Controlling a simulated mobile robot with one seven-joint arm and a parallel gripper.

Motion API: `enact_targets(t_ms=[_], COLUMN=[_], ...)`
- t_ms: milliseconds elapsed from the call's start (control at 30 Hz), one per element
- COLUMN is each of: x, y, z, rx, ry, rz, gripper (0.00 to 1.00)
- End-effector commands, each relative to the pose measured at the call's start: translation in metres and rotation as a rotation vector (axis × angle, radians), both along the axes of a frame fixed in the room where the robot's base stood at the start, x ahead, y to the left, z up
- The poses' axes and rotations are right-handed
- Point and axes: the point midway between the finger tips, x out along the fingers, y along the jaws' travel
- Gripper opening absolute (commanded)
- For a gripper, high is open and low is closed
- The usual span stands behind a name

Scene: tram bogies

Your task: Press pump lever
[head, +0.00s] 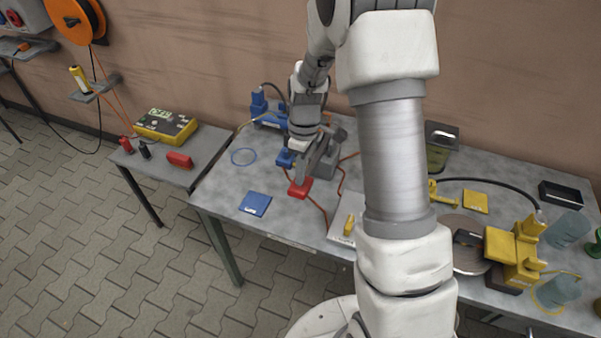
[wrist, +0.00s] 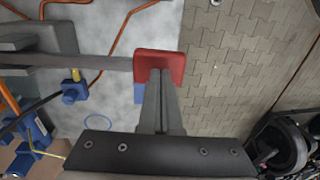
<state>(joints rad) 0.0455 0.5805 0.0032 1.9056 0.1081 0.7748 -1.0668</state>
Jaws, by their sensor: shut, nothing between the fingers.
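The pump lever ends in a red pad (head: 299,189), seen in the head view near the front of the bench. In the wrist view the red pad (wrist: 148,56) sits at the end of a grey bar (wrist: 108,63) running in from the left. My gripper (wrist: 160,73) is shut and empty, its fingertips overlapping the red pad in the picture. In the head view my gripper (head: 304,180) is right above the pad. I cannot tell whether the tips touch it. The grey pump body (head: 328,165) is partly hidden behind my gripper.
A blue plate (head: 255,204) lies left of the pad on the bench, and a blue ring (head: 243,157) behind it. Orange hoses (head: 318,208) run near the pad. A blue fitting (wrist: 73,90) stands beside the bar. Yellow blocks (head: 515,250) are at right. Floor is clear in front.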

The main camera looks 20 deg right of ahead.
Motion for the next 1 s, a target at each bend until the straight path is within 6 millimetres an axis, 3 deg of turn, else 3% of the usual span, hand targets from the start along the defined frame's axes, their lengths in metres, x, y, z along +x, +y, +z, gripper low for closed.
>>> enact_targets(t_ms=[467, 1000], x=[-0.003, -0.011], y=[0.002, 0.009], z=[-0.011, -0.077], rx=[-0.020, -0.180], ry=[-0.027, -0.249], rz=[0.003, 0.006], gripper=[0.00, 0.00])
